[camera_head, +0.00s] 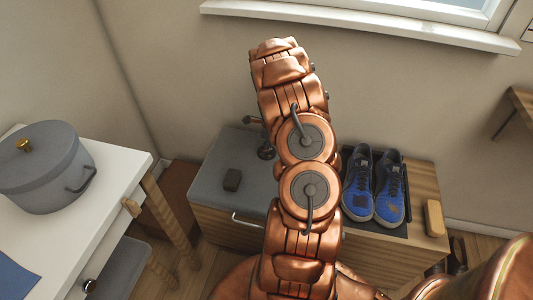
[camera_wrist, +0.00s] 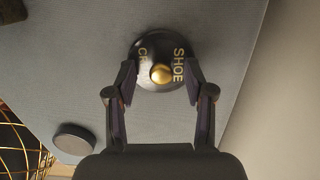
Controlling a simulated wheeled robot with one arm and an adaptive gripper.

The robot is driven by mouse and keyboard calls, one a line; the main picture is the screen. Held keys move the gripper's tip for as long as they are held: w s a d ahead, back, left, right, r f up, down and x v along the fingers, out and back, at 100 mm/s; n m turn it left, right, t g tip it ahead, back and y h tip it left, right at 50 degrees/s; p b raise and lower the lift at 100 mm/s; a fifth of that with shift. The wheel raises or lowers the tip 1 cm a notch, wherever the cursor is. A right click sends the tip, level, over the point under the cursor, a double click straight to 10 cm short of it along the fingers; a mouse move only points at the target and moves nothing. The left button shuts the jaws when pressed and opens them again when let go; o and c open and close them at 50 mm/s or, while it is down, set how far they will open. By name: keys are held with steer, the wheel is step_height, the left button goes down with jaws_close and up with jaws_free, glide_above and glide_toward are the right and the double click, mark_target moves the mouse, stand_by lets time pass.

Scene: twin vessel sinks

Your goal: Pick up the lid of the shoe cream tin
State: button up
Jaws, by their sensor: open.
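The lid of the shoe cream tin (camera_wrist: 148,50) is dark and round, with gold lettering reading "SHOE" and a gold knob (camera_wrist: 161,74) at its middle. It is seen from above in the wrist view, and I cannot tell how much of the tin is beneath it. My gripper (camera_wrist: 159,80) is open, with one finger on each side of the lid's near part. The fingertips are close to its edge; I cannot tell whether they touch. In the head view my arm hides the gripper and the lid.
A dark disc (camera_wrist: 75,139) and a gold wire object (camera_wrist: 22,145) lie left of my gripper. A grey pot (camera_head: 45,175) stands on the white table (camera_head: 125,165).

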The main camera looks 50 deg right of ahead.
steer(key=shift+f, duration=0.15)
steer(key=shift+c, duration=0.2)
jaws_close()
